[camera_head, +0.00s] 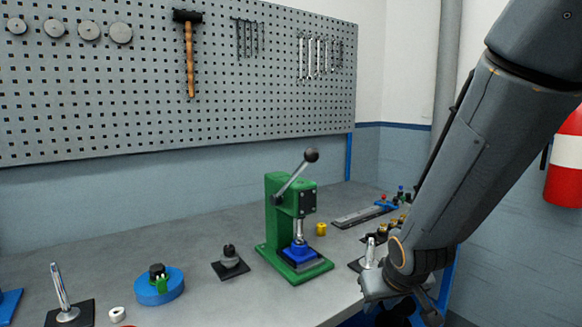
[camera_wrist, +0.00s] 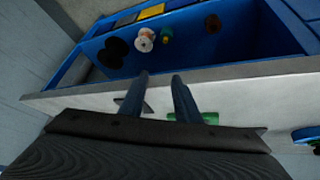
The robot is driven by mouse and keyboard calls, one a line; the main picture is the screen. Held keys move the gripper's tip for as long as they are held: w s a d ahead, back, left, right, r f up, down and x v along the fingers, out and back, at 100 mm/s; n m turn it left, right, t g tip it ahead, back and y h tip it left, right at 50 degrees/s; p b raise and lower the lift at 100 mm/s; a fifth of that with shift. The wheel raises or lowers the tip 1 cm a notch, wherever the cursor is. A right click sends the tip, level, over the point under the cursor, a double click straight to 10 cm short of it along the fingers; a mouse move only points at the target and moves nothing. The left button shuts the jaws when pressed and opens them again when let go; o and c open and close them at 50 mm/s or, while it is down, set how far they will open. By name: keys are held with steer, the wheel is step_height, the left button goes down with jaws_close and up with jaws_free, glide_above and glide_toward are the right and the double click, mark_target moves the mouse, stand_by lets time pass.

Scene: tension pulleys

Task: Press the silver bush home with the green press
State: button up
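The green press (camera_head: 281,222) stands on the grey bench, its lever with a black ball knob (camera_head: 311,155) raised up to the right. A blue block (camera_head: 298,252) sits on the press base under the silver ram. I cannot make out a silver bush there; the ram and block hide any small part. In the wrist view my gripper (camera_wrist: 161,82) shows two separate fingers with nothing between them. A green strip, likely the press base, shows behind them (camera_wrist: 193,117).
Near the press stand a dark part on a black plate (camera_head: 230,262), a yellow bush (camera_head: 321,229), a blue round fixture (camera_head: 159,287), a white ring (camera_head: 117,314) and a silver post (camera_head: 370,252).

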steer(key=w+r+t, duration=0.1)
steer(key=w, duration=0.1)
steer(key=w+a+r+t, duration=0.1)
steer(key=w+r, duration=0.1)
steer(key=w, duration=0.1)
steer(key=w+r+n+t+y, duration=0.1)
steer(key=w+t, duration=0.1)
steer(key=w, duration=0.1)
steer(key=shift+a+r+b, duration=0.2)
steer(key=shift+a+b, duration=0.15)
steer(key=w+a+r+n+t+y, duration=0.35)
steer(key=w+a+r+y, duration=0.2)
steer(key=r, duration=0.35)
step_height(320, 180, up, 16)
steer(key=r+n+t+y, duration=0.15)
steer(key=n+y, duration=0.35)
steer(key=y, duration=0.5)
glide_above(293, 180)
steer(key=f, duration=0.1)
steer(key=shift+s+a+t+h+p, duration=0.15)
steer(key=shift+t+h+p, duration=0.15)
steer(key=shift+p, duration=0.15)
jaws_close()
